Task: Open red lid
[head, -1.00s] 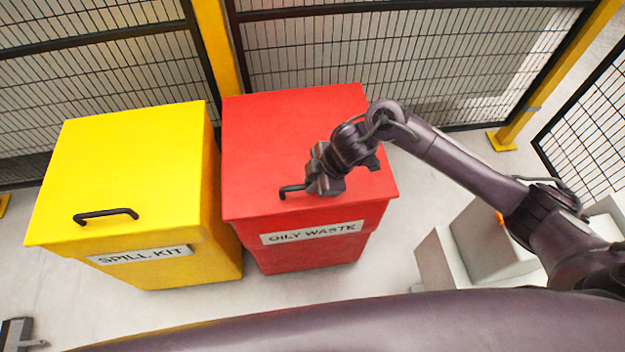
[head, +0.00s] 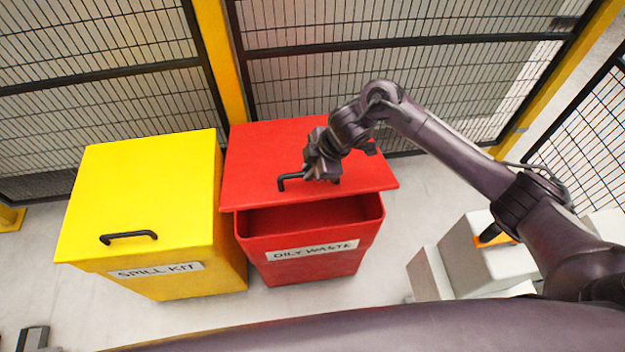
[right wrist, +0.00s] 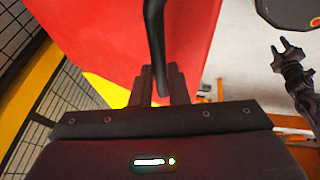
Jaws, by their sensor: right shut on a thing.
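The red bin (head: 312,255) labelled OILY WASTE stands in the middle of the head view. Its red lid (head: 255,165) is tilted up at the front, and the dark inside of the bin shows under its front edge. My right gripper (head: 318,176) is shut on the black lid handle (head: 290,181), at the handle's right part. In the right wrist view the handle (right wrist: 155,45) runs down between the fingers (right wrist: 160,90), with the red lid (right wrist: 110,35) behind it.
A yellow SPILL KIT bin (head: 140,200) with a closed lid stands close on the left of the red bin. A black mesh fence (head: 400,80) with yellow posts runs behind both bins. Grey blocks (head: 480,255) stand to the right.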

